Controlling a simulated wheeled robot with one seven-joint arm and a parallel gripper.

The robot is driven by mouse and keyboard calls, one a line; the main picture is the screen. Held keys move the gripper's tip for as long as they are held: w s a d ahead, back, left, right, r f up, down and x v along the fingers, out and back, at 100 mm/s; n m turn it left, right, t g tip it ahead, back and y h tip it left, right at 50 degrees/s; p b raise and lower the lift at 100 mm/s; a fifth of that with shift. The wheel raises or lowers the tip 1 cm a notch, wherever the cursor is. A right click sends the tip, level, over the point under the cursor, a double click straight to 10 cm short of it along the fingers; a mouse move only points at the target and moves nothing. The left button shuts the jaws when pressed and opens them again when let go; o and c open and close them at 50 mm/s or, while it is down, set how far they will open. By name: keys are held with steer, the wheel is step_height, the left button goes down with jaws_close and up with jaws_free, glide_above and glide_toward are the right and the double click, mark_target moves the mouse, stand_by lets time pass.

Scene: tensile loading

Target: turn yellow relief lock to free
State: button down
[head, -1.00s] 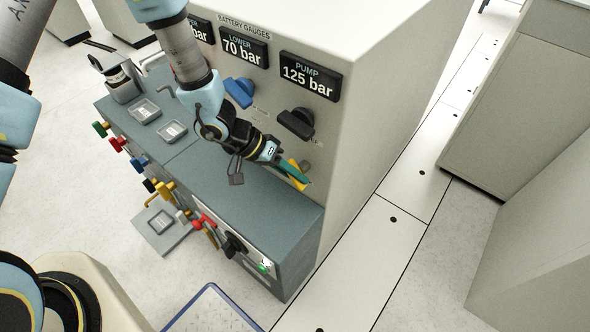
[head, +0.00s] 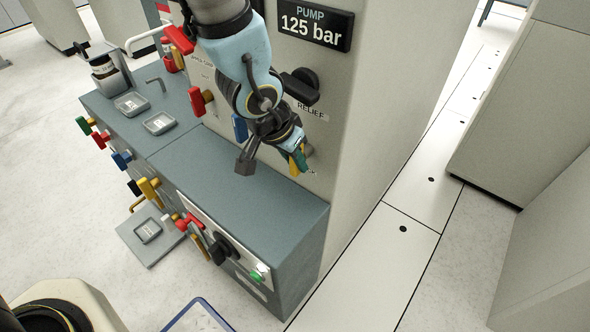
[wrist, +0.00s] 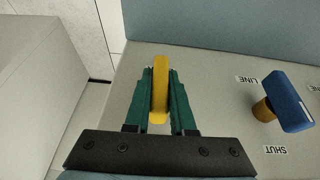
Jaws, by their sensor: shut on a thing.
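The yellow relief lock (head: 294,167) is a small bar handle low on the front of the grey cabinet, below the black knob (head: 302,88) with the RELIEF label. My gripper (head: 300,158) is at the lock, its green fingers shut on it. In the wrist view the yellow bar (wrist: 160,85) stands between the two green fingers of my gripper (wrist: 160,100), almost upright in the picture. The lettering beside the lock is mostly hidden, so its marked position cannot be read.
A blue handle (wrist: 288,101) with LINE and SHUT labels sits beside the lock. Red handles (head: 197,101) are farther left on the cabinet. The grey-blue bench (head: 235,185) lies below. The pump gauge (head: 315,24) reads 125 bar. Open floor is at right.

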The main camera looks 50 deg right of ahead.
mark_target(299, 87)
steer(key=shift+b, duration=0.4)
steer(key=c, duration=0.8)
jaws_free()
steer(key=shift+o, duration=0.2)
steer(key=shift+r, duration=0.1)
steer(key=p+v, duration=0.3)
steer(key=v, duration=0.7)
steer(key=shift+s+r, duration=0.2)
steer(key=shift+r, duration=0.1)
steer(key=shift+a, duration=0.1)
